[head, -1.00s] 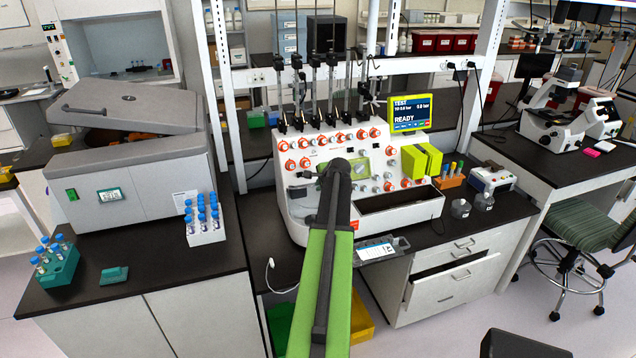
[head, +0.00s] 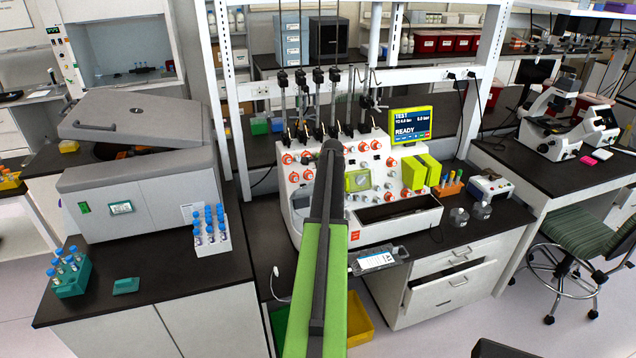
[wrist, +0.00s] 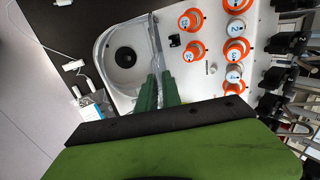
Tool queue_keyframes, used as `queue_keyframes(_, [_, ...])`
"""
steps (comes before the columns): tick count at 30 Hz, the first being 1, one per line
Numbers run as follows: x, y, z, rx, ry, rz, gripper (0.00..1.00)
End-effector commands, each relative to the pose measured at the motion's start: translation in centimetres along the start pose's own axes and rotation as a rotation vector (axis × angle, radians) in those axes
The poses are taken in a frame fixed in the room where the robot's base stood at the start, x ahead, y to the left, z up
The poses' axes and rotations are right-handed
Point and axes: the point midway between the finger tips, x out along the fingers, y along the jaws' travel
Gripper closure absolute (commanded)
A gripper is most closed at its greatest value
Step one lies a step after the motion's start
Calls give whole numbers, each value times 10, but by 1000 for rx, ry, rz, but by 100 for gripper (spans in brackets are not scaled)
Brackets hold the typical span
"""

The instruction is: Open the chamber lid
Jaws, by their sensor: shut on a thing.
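The cell processor (head: 425,215) is a white bench machine with orange-ringed knobs and a lit screen. In the wrist view, its chamber (wrist: 124,57) is a pale rounded recess with a dark round centre. The clear chamber lid (wrist: 155,38) shows as a thin, nearly edge-on strip along the chamber's right side; its exact angle is hard to tell. My gripper (wrist: 158,84) has green fingers closed at the lower end of this strip, and it is shut on the lid. In the head view, my arm hides the gripper and much of the chamber area.
Orange-ringed knobs (wrist: 195,50) stand close right of the fingers. A small tablet (head: 377,260) hangs at the bench front. A grey centrifuge (head: 150,180) and a rack of blue-capped tubes (head: 210,240) stand on the left bench. An open drawer (head: 455,262) juts out below right.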

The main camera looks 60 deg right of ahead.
Motion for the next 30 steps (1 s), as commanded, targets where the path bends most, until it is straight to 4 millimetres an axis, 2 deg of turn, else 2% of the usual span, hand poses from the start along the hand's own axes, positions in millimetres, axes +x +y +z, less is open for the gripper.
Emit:
queue_keyframes(1, [-4,-12,-7,-1,11,-2,100])
queue_keyframes(6, [0,-40,-3,-7,9,-2,100])
queue_keyframes(12, [7,-65,0,-9,7,-2,100])
queue_keyframes(21, [15,-85,3,-11,5,-2,100])
queue_keyframes(30, [17,-90,5,-11,3,-4,100])
